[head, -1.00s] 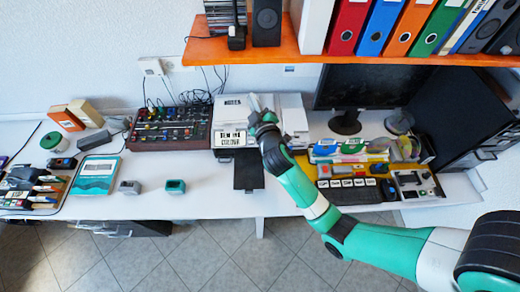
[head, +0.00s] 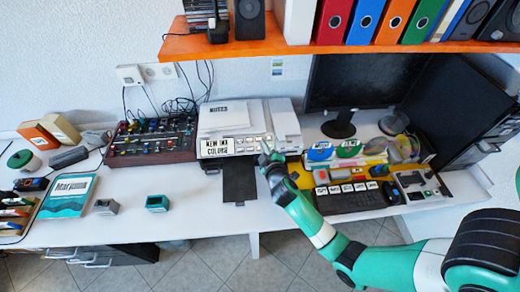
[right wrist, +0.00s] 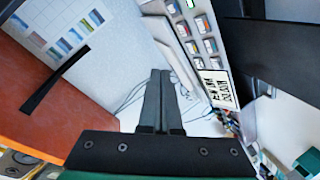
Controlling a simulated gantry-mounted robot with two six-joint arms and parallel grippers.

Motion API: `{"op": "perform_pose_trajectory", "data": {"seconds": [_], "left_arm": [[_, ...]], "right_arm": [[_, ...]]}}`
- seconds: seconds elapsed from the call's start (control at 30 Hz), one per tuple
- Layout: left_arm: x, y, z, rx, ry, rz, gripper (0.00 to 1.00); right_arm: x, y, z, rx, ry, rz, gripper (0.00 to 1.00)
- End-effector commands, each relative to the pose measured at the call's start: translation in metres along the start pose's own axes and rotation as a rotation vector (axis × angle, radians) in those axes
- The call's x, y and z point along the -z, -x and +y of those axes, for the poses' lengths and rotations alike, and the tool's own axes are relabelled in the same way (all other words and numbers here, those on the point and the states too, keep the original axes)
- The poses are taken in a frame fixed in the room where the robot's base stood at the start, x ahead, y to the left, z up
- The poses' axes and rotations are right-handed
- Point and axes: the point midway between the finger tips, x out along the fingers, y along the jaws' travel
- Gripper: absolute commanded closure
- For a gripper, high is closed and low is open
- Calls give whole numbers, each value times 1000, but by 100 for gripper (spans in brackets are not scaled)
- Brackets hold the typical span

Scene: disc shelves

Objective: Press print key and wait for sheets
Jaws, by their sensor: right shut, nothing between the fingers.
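The white printer (head: 284,122) stands at the back of the desk, left of the monitor. Its front carries a sign reading NEW INK COLOUR (head: 217,147) and a panel of small keys. A dark output tray (head: 239,182) sticks out below it, with no sheets visible on it. My right gripper (head: 266,153) is shut and empty at the printer's front right side. In the right wrist view the shut fingers (right wrist: 160,76) point past the key panel (right wrist: 203,42), apart from it in the picture. Contact with a key cannot be told. My left gripper is out of view.
An orange shelf (head: 290,47) with binders hangs above. A mixer panel (head: 152,142) stands left of the printer. The monitor (head: 350,82) and keyboard (head: 350,198) are on the right.

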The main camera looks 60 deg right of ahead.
Motion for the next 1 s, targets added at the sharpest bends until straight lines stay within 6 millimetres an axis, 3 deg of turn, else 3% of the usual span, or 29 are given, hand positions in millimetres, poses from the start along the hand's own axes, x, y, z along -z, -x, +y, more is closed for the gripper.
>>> {"op": "perform_pose_trajectory", "data": {"seconds": [0.6, 1.0], "left_arm": [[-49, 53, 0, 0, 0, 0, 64], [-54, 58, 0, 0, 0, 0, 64]], "right_arm": [[-40, -53, -41, -1, 0, 0, 100], [-44, -61, -44, 0, 0, 0, 100]]}}
